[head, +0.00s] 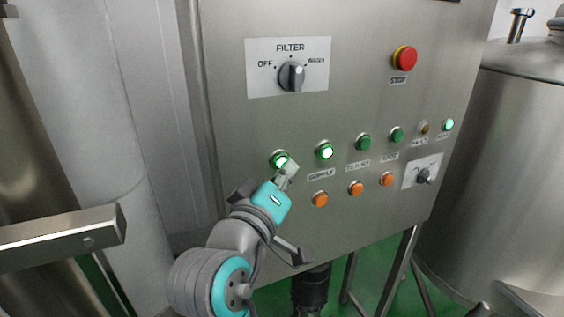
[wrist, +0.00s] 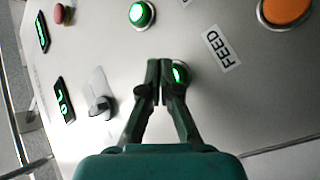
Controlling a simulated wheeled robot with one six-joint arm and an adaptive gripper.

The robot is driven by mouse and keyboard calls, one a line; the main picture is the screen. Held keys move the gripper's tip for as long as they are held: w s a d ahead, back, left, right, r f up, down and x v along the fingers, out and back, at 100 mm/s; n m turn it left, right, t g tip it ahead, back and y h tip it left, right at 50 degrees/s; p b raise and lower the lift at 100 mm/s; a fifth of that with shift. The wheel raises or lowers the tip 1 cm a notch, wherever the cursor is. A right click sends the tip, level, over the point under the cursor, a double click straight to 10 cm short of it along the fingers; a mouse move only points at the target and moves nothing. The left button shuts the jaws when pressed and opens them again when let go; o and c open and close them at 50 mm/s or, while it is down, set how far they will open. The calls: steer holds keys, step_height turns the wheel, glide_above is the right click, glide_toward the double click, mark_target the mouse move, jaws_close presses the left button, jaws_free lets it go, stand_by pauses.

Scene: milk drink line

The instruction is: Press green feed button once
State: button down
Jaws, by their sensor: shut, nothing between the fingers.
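The green feed button (head: 279,159) is lit and is the leftmost of the row of green buttons on the steel panel. It also shows lit in the wrist view (wrist: 180,74), partly hidden behind my fingers, with the FEED label (wrist: 222,47) beside it. My gripper (head: 290,168) is shut and empty, its fingertips right at this button. In the wrist view my fingertips (wrist: 163,68) overlap the button's edge. I cannot tell whether they touch it. In the head view my gripper hides the label.
A second lit green button (head: 325,151) is just right, with darker green buttons (head: 364,142) further along. Orange buttons (head: 320,199) sit below. The filter knob (head: 291,76) and red stop button (head: 404,58) are above. A steel tank (head: 510,170) stands at right.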

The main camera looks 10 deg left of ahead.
steer(key=shift+s+d, duration=0.25)
steer(key=shift+s, duration=0.1)
steer(key=shift+s+d, duration=0.7)
steer(key=shift+s, duration=0.35)
steer(key=shift+s+d, duration=0.7)
steer(key=shift+s, duration=0.35)
